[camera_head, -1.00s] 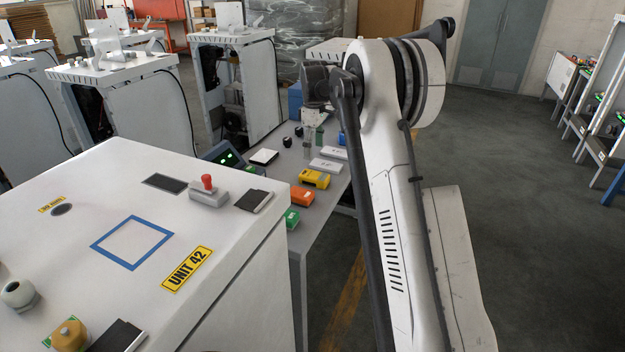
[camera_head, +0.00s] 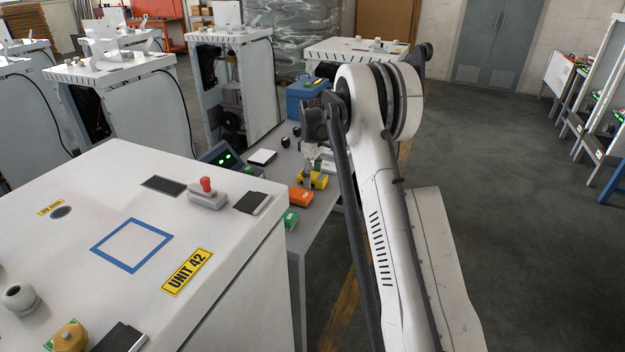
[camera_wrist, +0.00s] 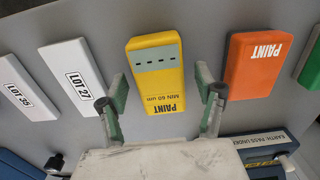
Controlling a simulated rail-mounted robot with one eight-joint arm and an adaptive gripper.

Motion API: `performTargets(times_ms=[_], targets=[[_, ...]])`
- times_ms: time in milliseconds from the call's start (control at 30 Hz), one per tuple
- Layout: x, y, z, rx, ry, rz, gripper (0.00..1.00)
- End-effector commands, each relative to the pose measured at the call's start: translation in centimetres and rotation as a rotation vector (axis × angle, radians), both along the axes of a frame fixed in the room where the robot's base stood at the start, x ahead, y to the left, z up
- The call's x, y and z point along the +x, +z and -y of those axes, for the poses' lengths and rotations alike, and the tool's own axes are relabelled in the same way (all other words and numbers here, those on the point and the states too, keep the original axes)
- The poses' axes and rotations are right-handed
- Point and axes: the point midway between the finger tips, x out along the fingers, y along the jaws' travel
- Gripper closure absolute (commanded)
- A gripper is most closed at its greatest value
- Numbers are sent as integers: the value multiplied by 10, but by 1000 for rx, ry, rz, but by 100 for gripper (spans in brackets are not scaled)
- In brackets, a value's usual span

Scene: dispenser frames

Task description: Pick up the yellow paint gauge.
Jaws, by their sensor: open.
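The yellow paint gauge (camera_wrist: 158,78) lies on the grey table, marked PAINT and MIN 60 um, with a grey-green panel at its far end. In the head view the yellow paint gauge (camera_head: 317,180) is partly hidden by my gripper and arm. My gripper (camera_wrist: 160,92) is open and empty in the wrist view, its green-padded fingers on either side of the gauge's near half, with gaps between them and the gauge. In the head view my gripper (camera_head: 309,175) points down over the table, close to the gauge. Whether the fingertips reach the gauge's height I cannot tell.
An orange PAINT gauge (camera_wrist: 254,66) lies right of the yellow one. White blocks LOT 27 (camera_wrist: 76,77) and LOT 35 (camera_wrist: 24,88) lie to its left. A green gauge (camera_head: 290,217) and a white cabinet (camera_head: 150,210) stand nearer in the head view.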

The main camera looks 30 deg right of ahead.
Motion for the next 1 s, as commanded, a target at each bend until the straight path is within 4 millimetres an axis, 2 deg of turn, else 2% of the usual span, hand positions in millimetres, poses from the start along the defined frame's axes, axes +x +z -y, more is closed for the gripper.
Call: performTargets(times_ms=[167, 200, 600, 867, 1000], targets=[[0, -1, 0, 0, 0, 0, 33], [0, -1, 0, 0, 0, 0, 36], [0, 0, 0, 0, 0, 0, 88], [0, 1, 0, 0, 0, 0, 88], [0, 8, 0, 0, 0, 0, 88]])
